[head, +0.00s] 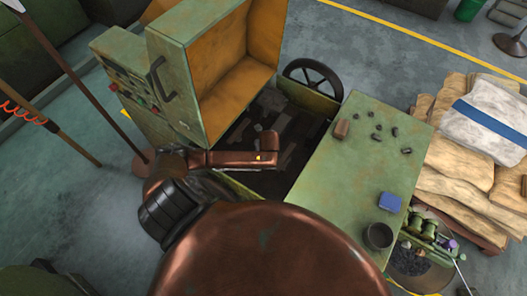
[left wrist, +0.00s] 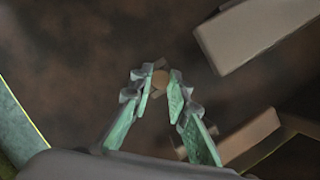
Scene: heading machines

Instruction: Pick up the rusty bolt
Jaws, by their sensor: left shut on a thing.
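In the left wrist view my left gripper (left wrist: 159,88), with green-sided fingers, is closed around a small round tan-brown thing, which I take to be the rusty bolt (left wrist: 160,79). Only its rounded end shows between the fingertips; the rest is hidden. Behind it is a dark, rust-stained surface; I cannot tell how far below the bolt it lies. In the head view my copper-coloured arm reaches over the dark open bed of the green machine (head: 210,50), and the fingers and bolt cannot be made out. My right gripper is in neither view.
Beige blocky parts (left wrist: 255,35) lie close to the right of the fingers. A green table (head: 345,180) carries several small dark pieces, a brown block (head: 341,129), a blue box (head: 389,203) and a dark cup (head: 378,237). A spoked wheel (head: 312,78) and stacked sacks (head: 455,185) stand nearby.

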